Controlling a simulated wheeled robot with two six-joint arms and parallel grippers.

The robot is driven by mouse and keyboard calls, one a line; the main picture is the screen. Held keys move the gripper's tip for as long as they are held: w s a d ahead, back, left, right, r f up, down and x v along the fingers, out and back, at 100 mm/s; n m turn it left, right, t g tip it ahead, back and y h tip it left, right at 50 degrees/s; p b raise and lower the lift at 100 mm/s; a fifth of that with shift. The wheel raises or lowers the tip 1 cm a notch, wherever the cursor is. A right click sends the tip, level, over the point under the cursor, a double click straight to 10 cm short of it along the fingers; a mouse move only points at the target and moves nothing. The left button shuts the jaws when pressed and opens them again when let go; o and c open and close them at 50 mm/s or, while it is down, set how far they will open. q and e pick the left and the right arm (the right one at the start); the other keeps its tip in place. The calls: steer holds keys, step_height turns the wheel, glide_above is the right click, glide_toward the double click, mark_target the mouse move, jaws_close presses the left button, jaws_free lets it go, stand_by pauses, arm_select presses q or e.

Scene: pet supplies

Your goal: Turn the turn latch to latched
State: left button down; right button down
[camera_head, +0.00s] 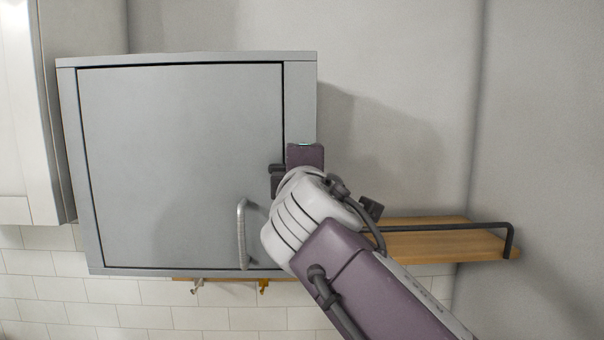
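A grey wall cabinet (300,75) has its flat door (180,160) closed, with a vertical bar handle (242,235) near the door's lower right. My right arm comes in from the lower right. My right gripper (277,178) is at the cabinet's right-hand frame, by the door's right edge. Its wrist covers much of that spot. I cannot make out the turn latch; it may be hidden behind the gripper. Whether the gripper's fingers are open or shut does not show clearly. My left gripper is not in view.
A wooden shelf (435,244) with a dark rail sticks out at the right, behind my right arm. Small hooks (264,286) hang under the cabinet. A white cabinet (18,110) stands at the left. The wall to the upper right is bare.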

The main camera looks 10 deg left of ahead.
stand_by(0.5)
steer(key=c, duration=1.4)
jaws_free()
steer(key=shift+w, duration=0.1)
steer(key=shift+o, duration=0.2)
steer(key=b+v, duration=0.4)
steer(key=v, duration=0.5)
